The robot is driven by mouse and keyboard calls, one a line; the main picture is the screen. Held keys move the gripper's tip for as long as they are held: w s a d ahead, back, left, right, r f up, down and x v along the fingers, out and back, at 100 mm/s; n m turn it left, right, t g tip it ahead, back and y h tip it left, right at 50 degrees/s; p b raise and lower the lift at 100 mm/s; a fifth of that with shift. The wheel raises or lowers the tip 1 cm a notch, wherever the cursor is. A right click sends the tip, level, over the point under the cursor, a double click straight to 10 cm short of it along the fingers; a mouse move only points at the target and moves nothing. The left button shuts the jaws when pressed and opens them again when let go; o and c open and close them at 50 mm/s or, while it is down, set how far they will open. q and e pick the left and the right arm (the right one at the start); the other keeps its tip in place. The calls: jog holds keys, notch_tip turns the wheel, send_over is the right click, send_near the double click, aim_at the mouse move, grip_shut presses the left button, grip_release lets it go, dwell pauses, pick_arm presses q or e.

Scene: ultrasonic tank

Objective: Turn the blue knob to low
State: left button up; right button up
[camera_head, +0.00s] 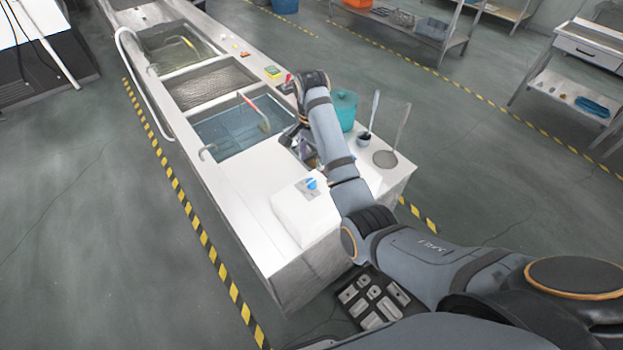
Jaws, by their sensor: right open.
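The blue knob (311,184) sits on top of a white box (290,215) at the near end of the long white counter. The knob's setting and any marks around it are too small to read. My right arm comes in from the lower right and passes just right of the knob. My right gripper (293,140) is beyond the knob, near the right edge of the water-filled tank (225,136). It is open, though its fingers are small and partly hidden by the arm. It is apart from the knob. My left gripper is not in view.
A teal container (345,108), a small dark cup (364,139) with a brush-like tool and a round mesh strainer (385,159) stand right of my arm. A red-handled tool (256,112) leans in the tank. A yellow-green sponge (272,73) lies farther back.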

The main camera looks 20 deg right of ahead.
aim_at(311, 182)
notch_tip(311, 182, down, 9)
jog(key=b, duration=0.8)
jog(key=shift+w+r, duration=0.1)
jog(key=shift+f, duration=0.85)
grip_shut()
jog(key=shift+r, duration=0.1)
